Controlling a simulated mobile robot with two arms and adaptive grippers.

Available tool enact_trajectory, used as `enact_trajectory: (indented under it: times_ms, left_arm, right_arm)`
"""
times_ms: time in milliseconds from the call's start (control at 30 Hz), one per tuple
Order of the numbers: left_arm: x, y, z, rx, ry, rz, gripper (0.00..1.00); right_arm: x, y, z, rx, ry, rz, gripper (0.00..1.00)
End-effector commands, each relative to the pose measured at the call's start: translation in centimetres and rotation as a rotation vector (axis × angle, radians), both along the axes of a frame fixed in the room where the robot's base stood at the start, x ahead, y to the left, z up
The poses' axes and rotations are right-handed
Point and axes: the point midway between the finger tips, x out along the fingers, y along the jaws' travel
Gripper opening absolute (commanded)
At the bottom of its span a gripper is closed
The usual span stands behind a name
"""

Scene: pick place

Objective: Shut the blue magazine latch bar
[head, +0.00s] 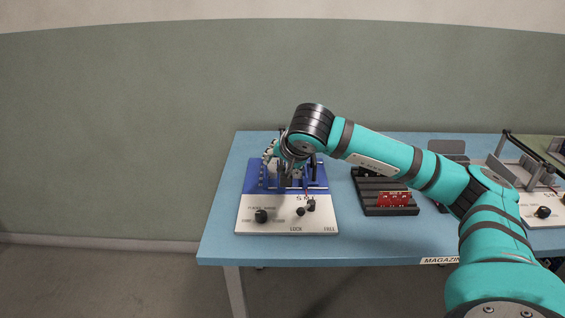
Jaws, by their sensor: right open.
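The blue magazine (319,187) stands at the back of a white panel (280,215) on the left part of the table. My right gripper (285,180) is over the blue magazine, with the arm reaching in from the right. The wrist and gripper cover much of the magazine, so the latch bar's position cannot be told. The fingers are small and partly hidden; the gripper is open. My left gripper is not in view.
A dark ribbed tray (372,207) with a red part (394,199) lies right of the panel. Another white panel with a dark knob (543,212) stands at the far right. The blue table (222,225) is bare along its left edge. A wall is behind.

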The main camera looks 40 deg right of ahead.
Motion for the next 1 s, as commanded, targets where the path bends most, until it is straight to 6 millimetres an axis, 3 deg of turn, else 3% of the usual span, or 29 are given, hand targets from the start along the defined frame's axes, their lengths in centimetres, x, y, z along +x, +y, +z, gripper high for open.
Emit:
enact_trajectory:
  times_ms: [267, 700, 1000]
  left_arm:
    - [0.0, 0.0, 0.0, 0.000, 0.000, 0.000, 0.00]
    - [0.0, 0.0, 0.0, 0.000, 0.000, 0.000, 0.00]
    - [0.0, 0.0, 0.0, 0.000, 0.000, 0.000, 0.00]
  right_arm:
    - [-1.1, 0.4, 1.6, 0.000, -0.008, 0.001, 0.46]
    - [-6.8, 2.2, 7.7, 0.000, -0.004, 0.001, 0.46]
    - [-8.0, 2.5, 8.7, -0.001, 0.000, -0.001, 0.46]
